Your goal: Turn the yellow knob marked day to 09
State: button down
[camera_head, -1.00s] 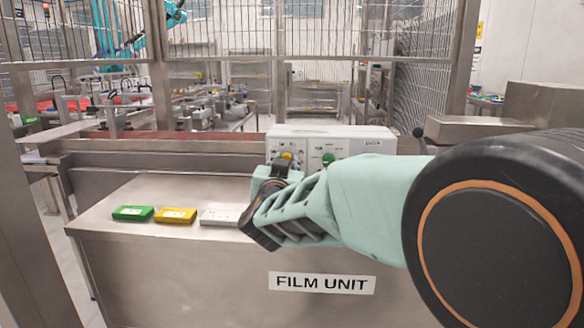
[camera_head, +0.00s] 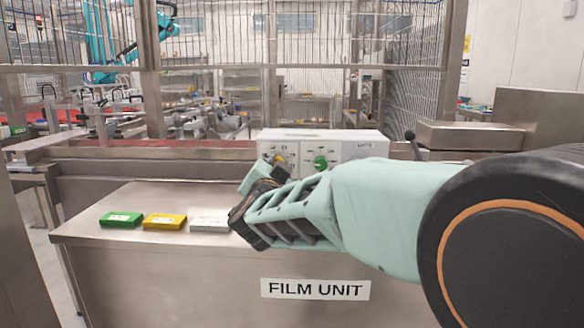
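The control box (camera_head: 345,150) is pale grey-white and stands at the back of the metal counter. On its front face are a yellow knob (camera_head: 279,160) at left and a green knob (camera_head: 320,162) to its right. Small dial marks surround them, too small to read. My gripper (camera_head: 258,188) is in front of the box's left part, just below and left of the yellow knob. It hides the lower edge of the yellow knob's area. I cannot tell whether it touches the knob or how far its fingers are apart.
A green block (camera_head: 121,219), a yellow block (camera_head: 164,221) and a white block (camera_head: 210,220) lie in a row on the counter (camera_head: 90,225), left of my gripper. A FILM UNIT label (camera_head: 315,289) is on its front. Wire fencing (camera_head: 300,40) stands behind.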

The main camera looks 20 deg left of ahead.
jog(key=c, duration=1.7)
grip_release()
jog(key=shift+s, duration=0.1)
jog(key=v, duration=0.7)
jog(key=shift+s, duration=0.2)
